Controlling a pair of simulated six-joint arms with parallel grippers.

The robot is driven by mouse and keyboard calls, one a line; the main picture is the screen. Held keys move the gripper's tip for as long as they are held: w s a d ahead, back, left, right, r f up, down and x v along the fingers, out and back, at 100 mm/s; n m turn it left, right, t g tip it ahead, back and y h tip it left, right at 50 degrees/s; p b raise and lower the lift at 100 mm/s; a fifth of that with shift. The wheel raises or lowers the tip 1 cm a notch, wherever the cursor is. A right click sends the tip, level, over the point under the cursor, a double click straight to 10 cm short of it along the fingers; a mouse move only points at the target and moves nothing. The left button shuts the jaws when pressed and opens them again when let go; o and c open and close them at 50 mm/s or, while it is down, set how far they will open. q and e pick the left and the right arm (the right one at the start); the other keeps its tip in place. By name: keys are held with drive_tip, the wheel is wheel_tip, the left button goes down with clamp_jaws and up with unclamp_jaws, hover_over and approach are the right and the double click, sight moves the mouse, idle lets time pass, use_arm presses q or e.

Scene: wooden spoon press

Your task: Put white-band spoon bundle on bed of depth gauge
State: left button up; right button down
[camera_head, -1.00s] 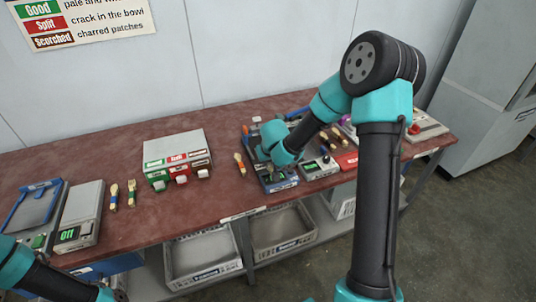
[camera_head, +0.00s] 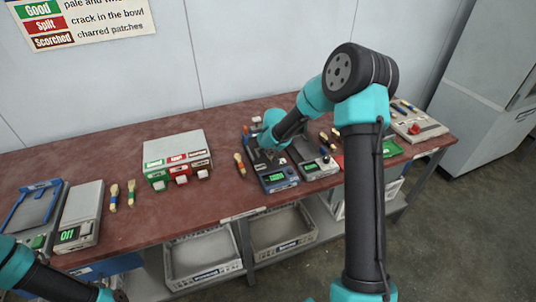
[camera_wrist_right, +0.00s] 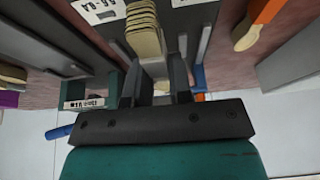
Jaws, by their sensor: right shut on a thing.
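My right gripper (camera_wrist_right: 155,88) is shut on a bundle of pale wooden spoons (camera_wrist_right: 145,32). Its band is mostly hidden between the fingers, though a whitish patch shows there. In the head view the right gripper (camera_head: 270,151) is over the blue-grey gauge (camera_head: 277,180) with a green display, which I take for the depth gauge. The grey bed of it shows under the bundle in the wrist view; I cannot tell whether they touch. My left gripper (camera_head: 112,295) is at the bottom left edge, mostly cut off.
A second display device (camera_head: 318,167) stands close on the right. An orange-banded bundle (camera_head: 240,164) lies just left of the gauge. A box with coloured buttons (camera_head: 178,150) stands further left, beyond clear table. Two more bundles (camera_head: 113,197) lie near a scale (camera_head: 80,215).

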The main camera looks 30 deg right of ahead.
sight(268, 154)
drive_tip(key=shift+w, duration=0.1)
drive_tip(key=shift+w+d, duration=0.15)
drive_tip(key=shift+f, duration=1.75)
drive_tip(key=shift+f, duration=0.15)
drive_tip(key=c, duration=1)
unclamp_jaws()
drive_tip(key=v, duration=1.2)
